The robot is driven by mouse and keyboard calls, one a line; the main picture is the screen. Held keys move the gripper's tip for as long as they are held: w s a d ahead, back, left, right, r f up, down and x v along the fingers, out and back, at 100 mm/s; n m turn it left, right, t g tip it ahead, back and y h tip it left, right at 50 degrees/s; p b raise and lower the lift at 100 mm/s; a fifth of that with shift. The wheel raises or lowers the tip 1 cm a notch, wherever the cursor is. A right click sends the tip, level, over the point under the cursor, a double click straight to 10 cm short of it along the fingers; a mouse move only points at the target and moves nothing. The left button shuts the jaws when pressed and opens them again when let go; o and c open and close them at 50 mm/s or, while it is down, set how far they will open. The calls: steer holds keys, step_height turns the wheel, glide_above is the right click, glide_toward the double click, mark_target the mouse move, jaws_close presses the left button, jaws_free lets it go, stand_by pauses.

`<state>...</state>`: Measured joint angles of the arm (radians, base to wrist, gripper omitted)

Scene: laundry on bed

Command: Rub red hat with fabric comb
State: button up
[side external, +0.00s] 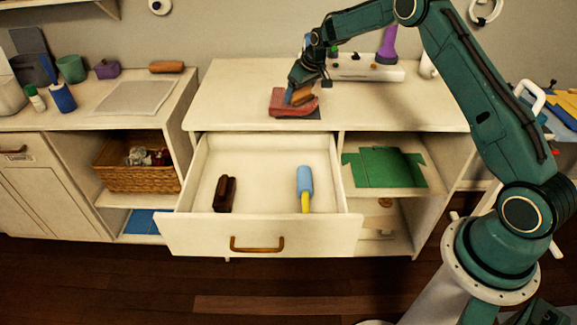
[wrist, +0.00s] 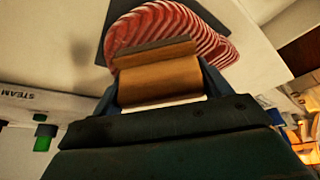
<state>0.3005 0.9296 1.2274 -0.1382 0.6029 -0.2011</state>
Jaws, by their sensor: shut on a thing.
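The red hat (side external: 282,103) lies on the countertop of the cabinet, on a thin dark sheet (side external: 312,115). In the wrist view the hat (wrist: 180,22) shows as ribbed red knit just beyond the comb. My gripper (side external: 302,93) is shut on the fabric comb (side external: 303,98), a wooden-brown piece that also shows in the wrist view (wrist: 158,78). The comb is at the hat, at its right part in the side view. I cannot tell whether its edge presses on the knit. Part of the hat is hidden behind the gripper and comb.
An open drawer (side external: 258,222) below holds a dark brown brush (side external: 225,193) and a blue roller with a yellow handle (side external: 304,187). A white device (side external: 362,70) and a purple item (side external: 387,45) stand at the counter's back. The counter right of the hat is clear.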

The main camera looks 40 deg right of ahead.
steer(key=shift+s+a+f, duration=0.15)
steer(key=shift+s+a, duration=0.15)
steer(key=shift+s, duration=0.05)
steer(key=shift+w, duration=0.1)
steer(key=shift+w+a+r, duration=0.2)
steer(key=shift+w+a, duration=0.35)
steer(key=shift+w, duration=0.05)
steer(key=shift+w+d+f, duration=0.1)
steer(key=shift+w+d, duration=1.25)
steer(key=shift+d, duration=0.25)
steer(key=shift+r, duration=3.05)
